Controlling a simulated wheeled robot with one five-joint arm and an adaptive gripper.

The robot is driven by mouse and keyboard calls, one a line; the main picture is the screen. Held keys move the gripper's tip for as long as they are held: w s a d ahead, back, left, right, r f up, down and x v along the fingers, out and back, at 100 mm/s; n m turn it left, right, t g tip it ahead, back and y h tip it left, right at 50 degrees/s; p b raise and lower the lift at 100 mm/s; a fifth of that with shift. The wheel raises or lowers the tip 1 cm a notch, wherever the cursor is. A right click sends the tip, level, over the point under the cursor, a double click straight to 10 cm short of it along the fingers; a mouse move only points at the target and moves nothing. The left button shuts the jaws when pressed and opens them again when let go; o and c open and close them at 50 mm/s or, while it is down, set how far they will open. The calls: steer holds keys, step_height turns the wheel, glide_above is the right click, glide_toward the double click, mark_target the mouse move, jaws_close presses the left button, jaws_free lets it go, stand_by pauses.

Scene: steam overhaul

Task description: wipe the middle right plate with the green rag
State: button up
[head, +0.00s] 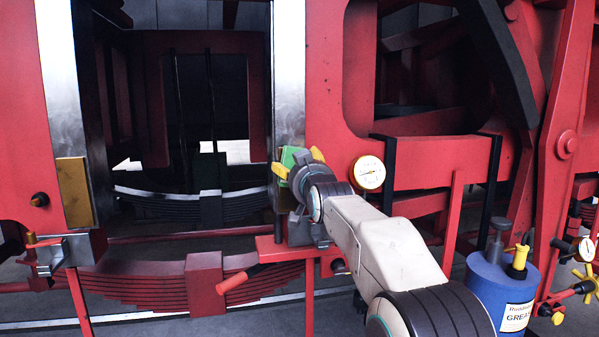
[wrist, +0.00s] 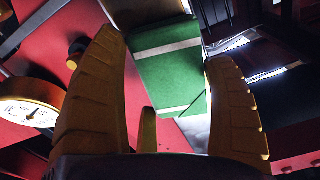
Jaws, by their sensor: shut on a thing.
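The green rag (wrist: 168,70), with pale stripes, lies between the yellow fingers of my gripper (wrist: 163,55) in the wrist view. My gripper (head: 298,166) is shut on it. In the head view a small part of the rag (head: 289,156) shows at the foot of the right bright steel upright face (head: 288,75). The rag is in front of or against that face; I cannot tell whether it touches. Which surface is the middle right plate is unclear. My gripper and wrist hide what lies behind them. A brass-coloured plate (head: 75,190) sits on the left upright.
A round gauge (head: 369,173) is close right of my gripper; it also shows in the wrist view (wrist: 28,117). A blue grease bucket (head: 500,290) stands at lower right. Dark open space lies between the uprights.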

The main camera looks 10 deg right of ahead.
mark_target(299, 148)
steer(key=shift+r+p, duration=1.5)
steer(key=shift+r, duration=0.75)
steer(key=shift+f, duration=0.1)
steer(key=shift+f+b, duration=2)
steer(key=shift+f, duration=0.1)
steer(key=shift+f, duration=0.1)
steer(key=shift+f+b, duration=1.85)
steer(key=shift+b, duration=0.15)
steer(key=shift+f, duration=0.1)
steer(key=shift+f+b, duration=1.85)
steer(key=shift+f, duration=0.1)
